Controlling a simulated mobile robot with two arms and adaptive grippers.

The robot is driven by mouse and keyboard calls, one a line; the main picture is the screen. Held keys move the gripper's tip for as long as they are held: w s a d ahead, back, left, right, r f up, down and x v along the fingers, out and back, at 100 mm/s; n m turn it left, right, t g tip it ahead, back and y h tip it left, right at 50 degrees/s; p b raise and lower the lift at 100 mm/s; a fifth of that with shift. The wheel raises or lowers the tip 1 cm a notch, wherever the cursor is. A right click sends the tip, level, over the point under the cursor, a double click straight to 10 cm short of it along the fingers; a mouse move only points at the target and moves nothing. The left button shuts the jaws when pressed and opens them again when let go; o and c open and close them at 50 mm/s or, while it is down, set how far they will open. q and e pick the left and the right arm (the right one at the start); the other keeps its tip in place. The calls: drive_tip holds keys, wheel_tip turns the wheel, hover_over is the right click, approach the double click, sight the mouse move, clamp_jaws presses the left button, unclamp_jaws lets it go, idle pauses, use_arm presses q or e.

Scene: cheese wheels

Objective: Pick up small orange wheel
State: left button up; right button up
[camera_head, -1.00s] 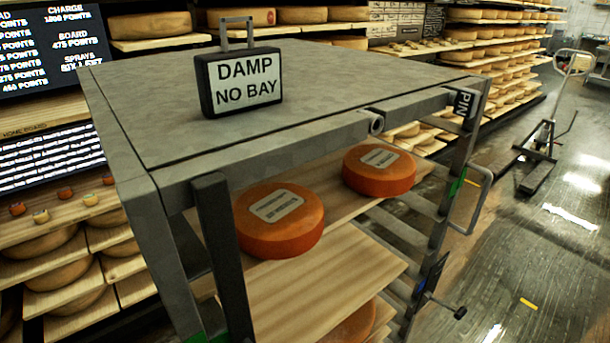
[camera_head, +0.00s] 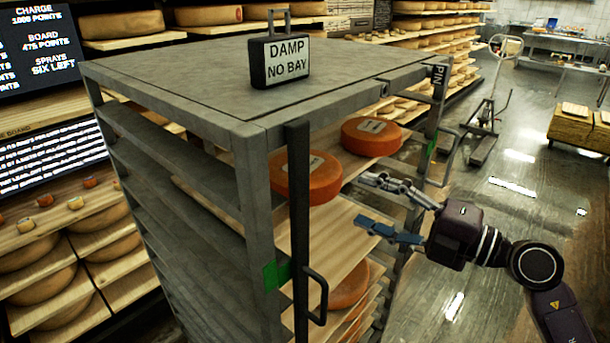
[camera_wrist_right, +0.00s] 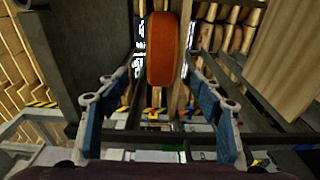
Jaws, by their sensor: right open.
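Two orange cheese wheels with pale labels lie flat on the rack's upper board in the head view. The nearer wheel (camera_head: 325,183) is partly behind a dark upright, and the farther wheel (camera_head: 371,141) is to its right. My right gripper (camera_head: 363,201) is open and empty at the rack's open side, its fingers pointing left towards the board. In the right wrist view, one orange wheel (camera_wrist_right: 163,50) appears edge-on ahead, centred between the spread fingers; I cannot tell which wheel it is. My left gripper is not in view.
The grey rack (camera_head: 190,88) has a "DAMP NO BAY" sign (camera_head: 280,62) on top. A dark upright (camera_head: 299,230) and handle (camera_head: 318,300) stand left of my gripper. Another orange wheel (camera_head: 349,287) lies lower. Floor at right is open, beyond which stands a pallet truck (camera_head: 485,130).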

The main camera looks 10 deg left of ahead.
sight(333, 189)
drive_tip(key=p+x, duration=0.3)
drive_tip(key=x, duration=0.3)
drive_tip(key=shift+a, duration=0.45)
drive_tip(key=shift+w+a+f, duration=0.2)
drive_tip(key=shift+w+a, duration=0.05)
drive_tip(key=shift+a, duration=0.1)
clamp_jaws()
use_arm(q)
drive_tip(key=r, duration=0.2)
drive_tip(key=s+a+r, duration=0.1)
use_arm(e)
drive_tip(key=shift+r, duration=0.25)
